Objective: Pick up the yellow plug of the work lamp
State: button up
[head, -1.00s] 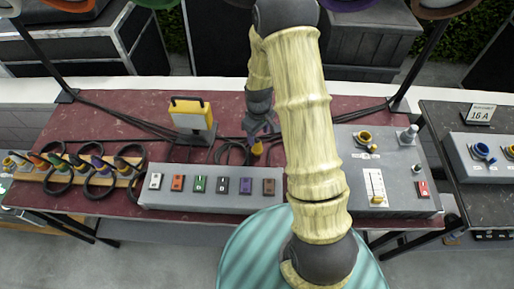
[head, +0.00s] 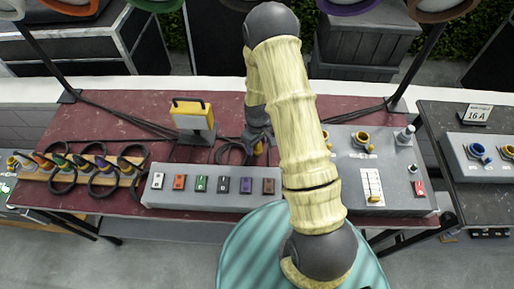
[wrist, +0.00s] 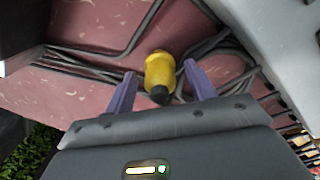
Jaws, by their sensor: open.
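The yellow plug (wrist: 160,72) with a dark end lies between the two purple fingers of my gripper (wrist: 161,88) in the wrist view, with a gap on either side. The fingers are open. The work lamp (head: 192,117), yellow with a pale face, stands on the red table (head: 120,115) to the left of my gripper. Dark cable coils around the plug on the table.
A grey panel of labelled switches (head: 215,187) runs along the front. A grey box with yellow sockets (head: 378,170) is at the right. A wooden rack (head: 38,174) of coloured plugs stands at the left. Black cables cross the table behind the lamp.

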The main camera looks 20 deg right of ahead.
dwell(0.4)
jog(key=c, duration=1.1)
jog(key=shift+r, duration=0.1)
notch_tip(320, 180, up, 10)
jog(key=b, duration=0.2)
jog(key=shift+b, duration=0.35)
